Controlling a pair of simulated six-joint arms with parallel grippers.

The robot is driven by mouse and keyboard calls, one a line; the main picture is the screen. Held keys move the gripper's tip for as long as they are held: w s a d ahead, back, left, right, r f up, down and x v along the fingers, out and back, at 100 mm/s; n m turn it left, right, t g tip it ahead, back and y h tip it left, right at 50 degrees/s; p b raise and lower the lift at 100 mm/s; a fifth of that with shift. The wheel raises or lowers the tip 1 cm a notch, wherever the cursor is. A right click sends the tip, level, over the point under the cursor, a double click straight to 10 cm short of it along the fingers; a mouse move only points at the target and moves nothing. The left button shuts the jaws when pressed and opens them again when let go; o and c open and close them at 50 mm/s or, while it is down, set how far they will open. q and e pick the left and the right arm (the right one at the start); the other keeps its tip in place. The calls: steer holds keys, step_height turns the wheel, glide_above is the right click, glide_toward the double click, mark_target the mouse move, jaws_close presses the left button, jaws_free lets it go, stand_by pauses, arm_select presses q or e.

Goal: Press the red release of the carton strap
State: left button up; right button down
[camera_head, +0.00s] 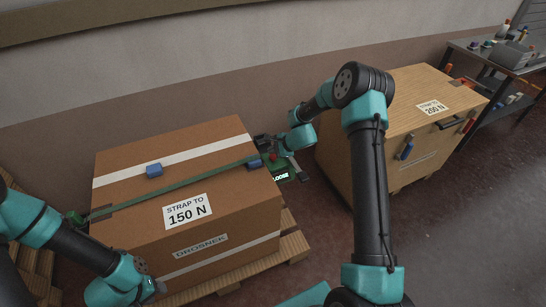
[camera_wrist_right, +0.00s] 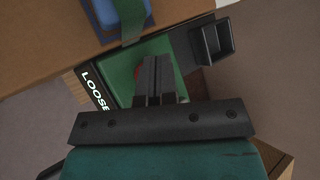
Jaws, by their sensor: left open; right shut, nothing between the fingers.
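The brown carton (camera_head: 225,208) has a green strap (camera_head: 185,176) across its top, with a tensioner (camera_head: 284,170) at its right end. In the right wrist view the tensioner has a green plate (camera_wrist_right: 122,72) and a display reading LOOSE (camera_wrist_right: 96,91). The red release (camera_head: 273,157) is mostly hidden behind my right fingers in the wrist view; only slivers of red show. My right gripper (camera_wrist_right: 153,75) is shut and empty, its fingertips over the release. I cannot tell whether they touch it. My left gripper (camera_head: 158,288) is open by the carton's front lower left, its fingers barely visible.
The carton, labelled STRAP TO 150 N, stands on a wooden pallet (camera_head: 294,246). A second box (camera_head: 400,140), labelled 200 N, stands to the right, with a workbench (camera_head: 490,56) beyond. Floor shows between the boxes.

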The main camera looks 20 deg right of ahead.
mark_target(273, 157)
steer(key=shift+r, duration=2.45)
